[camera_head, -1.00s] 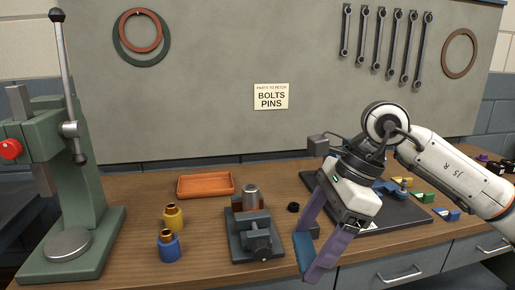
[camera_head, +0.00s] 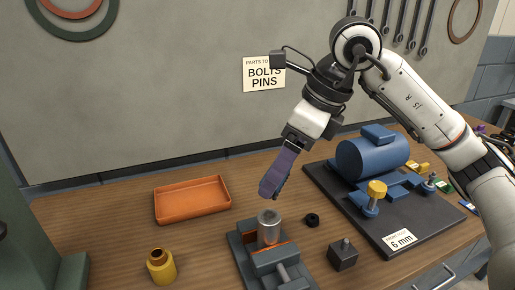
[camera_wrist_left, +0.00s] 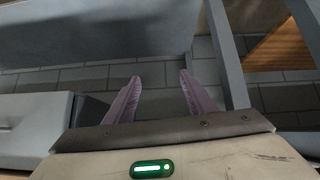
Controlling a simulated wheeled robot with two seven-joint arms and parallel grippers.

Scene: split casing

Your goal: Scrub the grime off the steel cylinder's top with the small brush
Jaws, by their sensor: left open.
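The steel cylinder (camera_head: 269,230) stands upright in the jaws of a grey vise (camera_head: 246,262). Its top is small in the head view and I cannot make out any grime. My right gripper (camera_head: 272,190) hangs just above and beside the cylinder's top, apart from it. Its purple fingers overlap from this side, so their gap is hidden, and I see no brush in them. A small dark block with a short peg (camera_head: 343,256) sits right of the vise; I cannot tell whether it is the brush. My left gripper (camera_wrist_left: 158,100) is open and empty in the left wrist view.
An orange tray (camera_head: 192,201) lies behind left, a yellow jar (camera_head: 161,267) at front left. A black ring (camera_head: 312,220) is near the vise. A dark board (camera_head: 400,240) with a blue cylindrical casing (camera_head: 372,156) fills the right. The left wrist view shows floor tiles and bench framing.

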